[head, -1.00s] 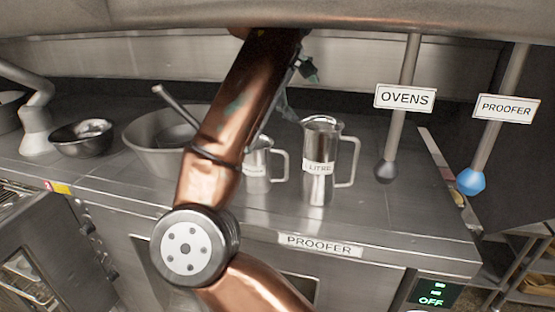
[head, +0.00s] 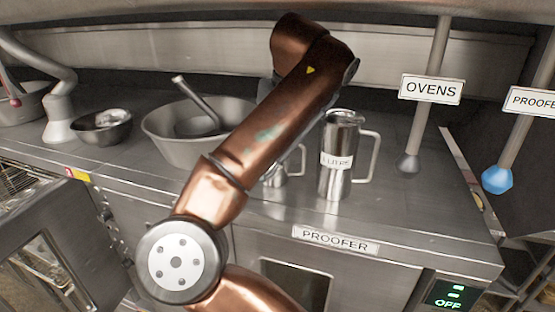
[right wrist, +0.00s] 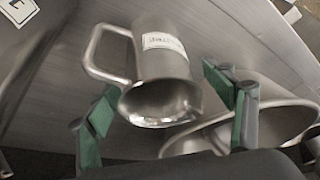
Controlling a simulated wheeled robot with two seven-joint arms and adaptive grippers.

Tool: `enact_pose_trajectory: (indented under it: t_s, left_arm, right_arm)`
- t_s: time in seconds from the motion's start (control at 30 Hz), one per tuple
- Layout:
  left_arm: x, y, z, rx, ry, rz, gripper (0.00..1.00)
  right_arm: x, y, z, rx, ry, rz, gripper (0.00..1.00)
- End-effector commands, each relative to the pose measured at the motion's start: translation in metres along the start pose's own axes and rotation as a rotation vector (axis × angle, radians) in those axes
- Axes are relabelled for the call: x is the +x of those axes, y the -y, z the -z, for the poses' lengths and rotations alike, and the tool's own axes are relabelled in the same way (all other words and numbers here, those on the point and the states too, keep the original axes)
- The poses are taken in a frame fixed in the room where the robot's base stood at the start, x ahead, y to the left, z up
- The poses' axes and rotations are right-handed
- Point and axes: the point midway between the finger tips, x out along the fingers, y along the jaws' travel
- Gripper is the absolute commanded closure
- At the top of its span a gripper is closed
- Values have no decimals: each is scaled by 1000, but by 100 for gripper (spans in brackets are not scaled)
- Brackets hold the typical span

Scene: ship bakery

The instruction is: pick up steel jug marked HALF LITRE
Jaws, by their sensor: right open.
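The smaller steel jug (head: 278,174) stands on the counter, mostly hidden behind my arm in the head view; its handle shows at right. In the right wrist view the jug (right wrist: 165,72) appears tilted, with its mouth toward the camera, handle at left and a white label too small to read fully. My right gripper (right wrist: 160,80) is open, its green-padded fingers on either side of the jug with gaps; I see no contact. A taller steel jug (head: 337,178) labelled 1 LITRE stands to the right. My left gripper is not in view.
A wide steel bowl (head: 165,140) stands left of the jugs and shows close to the right finger in the right wrist view (right wrist: 275,120). A smaller bowl (head: 101,127) is farther left. Levers with OVENS (head: 431,89) and PROOFER signs hang at right.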

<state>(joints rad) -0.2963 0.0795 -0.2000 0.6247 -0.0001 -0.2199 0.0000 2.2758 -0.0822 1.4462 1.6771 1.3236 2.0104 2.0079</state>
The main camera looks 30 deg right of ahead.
Motion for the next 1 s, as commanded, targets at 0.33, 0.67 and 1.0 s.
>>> enact_pose_trajectory:
  t_s: [0.33,0.67,1.0]
  left_arm:
    - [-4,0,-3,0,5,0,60]
    - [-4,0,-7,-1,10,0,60]
    - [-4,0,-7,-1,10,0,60]
  right_arm:
    - [23,0,0,-1,-2,-1,25]
    - [23,0,0,-1,-2,-1,41]
    - [22,0,0,-1,-2,-1,64]
